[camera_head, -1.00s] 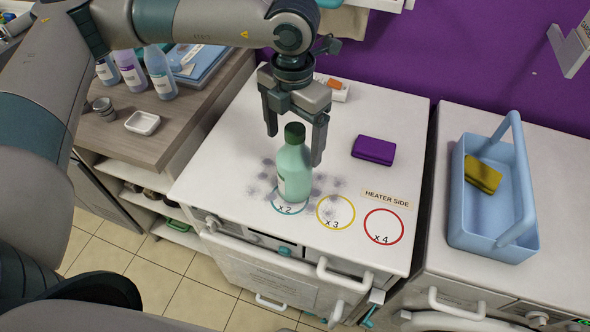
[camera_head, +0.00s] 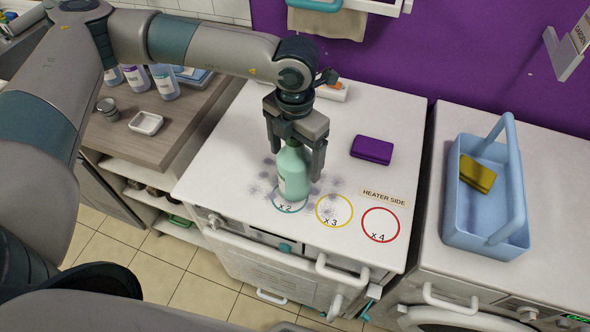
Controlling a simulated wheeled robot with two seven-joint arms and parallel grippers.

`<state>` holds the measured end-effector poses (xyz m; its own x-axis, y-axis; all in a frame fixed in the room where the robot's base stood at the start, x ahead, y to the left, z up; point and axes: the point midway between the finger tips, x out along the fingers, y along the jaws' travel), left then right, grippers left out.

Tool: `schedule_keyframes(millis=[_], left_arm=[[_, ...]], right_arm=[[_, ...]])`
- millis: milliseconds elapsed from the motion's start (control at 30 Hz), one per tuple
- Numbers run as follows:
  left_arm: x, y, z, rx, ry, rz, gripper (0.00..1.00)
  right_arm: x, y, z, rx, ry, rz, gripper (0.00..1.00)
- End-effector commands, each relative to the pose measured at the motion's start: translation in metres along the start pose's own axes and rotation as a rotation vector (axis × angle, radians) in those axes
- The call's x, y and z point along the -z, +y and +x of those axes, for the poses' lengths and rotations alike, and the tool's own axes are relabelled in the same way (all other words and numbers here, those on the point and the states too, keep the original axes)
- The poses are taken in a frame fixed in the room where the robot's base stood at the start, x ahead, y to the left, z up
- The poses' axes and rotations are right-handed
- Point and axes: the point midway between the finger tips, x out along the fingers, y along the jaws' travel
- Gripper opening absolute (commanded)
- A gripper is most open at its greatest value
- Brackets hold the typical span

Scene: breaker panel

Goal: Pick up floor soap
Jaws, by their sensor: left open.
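A pale green bottle (camera_head: 293,180), which looks like the floor soap, stands upright on the white counter top (camera_head: 230,170), on the teal "x 2" ring. Its dark cap is now hidden by my gripper. My left gripper (camera_head: 297,165) comes down from above with its fingers on either side of the bottle's upper part. The jaws are open; I cannot tell whether a finger touches the bottle. My right gripper does not show.
A purple sponge (camera_head: 372,150) lies to the right of the bottle. A blue caddy (camera_head: 487,190) with a yellow sponge (camera_head: 477,174) stands on the right-hand unit. Several bottles and a small white dish (camera_head: 146,123) are on the wooden counter at left. Yellow (camera_head: 335,211) and red (camera_head: 381,225) rings are empty.

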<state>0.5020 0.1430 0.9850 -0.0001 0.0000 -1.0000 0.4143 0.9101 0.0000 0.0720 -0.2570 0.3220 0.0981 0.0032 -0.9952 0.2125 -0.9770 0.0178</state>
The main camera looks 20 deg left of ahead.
Motion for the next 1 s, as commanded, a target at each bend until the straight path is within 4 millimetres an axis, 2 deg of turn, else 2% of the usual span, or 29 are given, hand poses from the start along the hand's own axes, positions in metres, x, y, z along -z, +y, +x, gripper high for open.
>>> schedule_keyframes(millis=[100,400,467,833,1000], left_arm=[[0.000,0.000,0.000,0.000,0.000,0.000,0.83],[0.000,0.000,0.000,0.000,0.000,0.000,0.11],[0.000,0.000,0.000,0.000,0.000,0.000,0.00],[-0.001,0.000,-0.004,0.000,-0.003,0.000,0.00],[-0.001,0.000,-0.015,0.000,-0.005,0.000,0.00]], right_arm=[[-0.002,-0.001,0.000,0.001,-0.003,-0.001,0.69],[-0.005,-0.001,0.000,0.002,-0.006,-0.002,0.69],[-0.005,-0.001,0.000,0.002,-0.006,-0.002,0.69],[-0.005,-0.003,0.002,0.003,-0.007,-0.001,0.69],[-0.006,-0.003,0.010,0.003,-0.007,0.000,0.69]])
